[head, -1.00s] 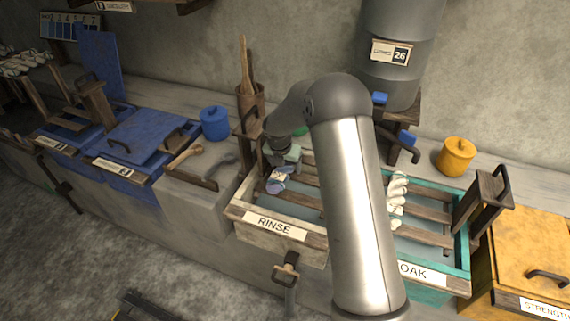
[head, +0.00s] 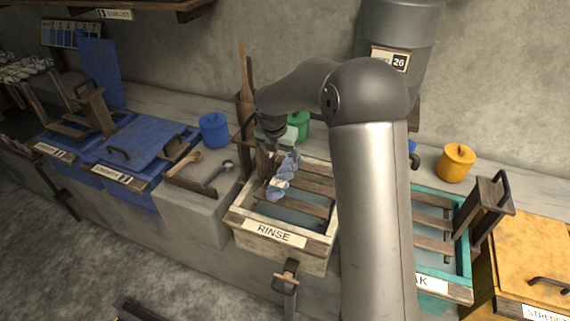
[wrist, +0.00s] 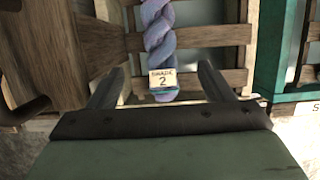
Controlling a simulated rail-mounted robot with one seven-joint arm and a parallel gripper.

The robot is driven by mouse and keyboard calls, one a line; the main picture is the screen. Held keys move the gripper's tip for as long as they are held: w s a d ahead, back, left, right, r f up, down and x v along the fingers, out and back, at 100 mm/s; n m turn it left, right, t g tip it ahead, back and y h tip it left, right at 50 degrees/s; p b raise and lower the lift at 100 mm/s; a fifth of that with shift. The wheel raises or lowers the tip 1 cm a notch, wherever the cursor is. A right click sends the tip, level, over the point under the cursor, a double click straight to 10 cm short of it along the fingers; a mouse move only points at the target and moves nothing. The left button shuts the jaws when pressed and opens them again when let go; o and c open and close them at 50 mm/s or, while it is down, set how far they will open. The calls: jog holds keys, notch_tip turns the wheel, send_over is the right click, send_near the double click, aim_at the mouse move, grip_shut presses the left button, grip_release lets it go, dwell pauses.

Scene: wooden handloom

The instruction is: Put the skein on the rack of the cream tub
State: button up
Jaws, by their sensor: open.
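The skein (head: 283,179) is a pale blue-lavender twist. It lies across the slatted rack (head: 313,186) of the cream tub (head: 274,244), which is labelled RINSE. In the wrist view the skein (wrist: 158,32) runs away from me over the wooden slats, with a tag reading GRADE 2 at its near end. My gripper (head: 268,150) is above the tub's left part, behind the skein in the head view. In the wrist view my gripper (wrist: 157,82) is open, its fingers apart on either side of the skein's tagged end, with gaps visible.
A teal tub (head: 445,280) stands to the right, partly hidden by my arm. A yellow chest (head: 528,250) is beyond it. Blue lidded tubs (head: 140,145) stand to the left. A wooden handle post stands at the cream tub's left end. A green pot (head: 299,124) stands behind.

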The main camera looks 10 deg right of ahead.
jog(key=s+d+r+m+g, duration=0.1)
jog(key=s+r+m, duration=0.2)
jog(key=s+m, duration=0.55)
jog(key=s+r+m, duration=0.4)
jog(key=s+m, duration=0.2)
jog(key=s, duration=0.5)
jog(key=s+f+m+g+y, duration=0.1)
jog(key=s+m+y, duration=0.1)
jog(key=s+m, duration=1.2)
jog(key=s, duration=0.4)
jog(key=shift+f, duration=0.35)
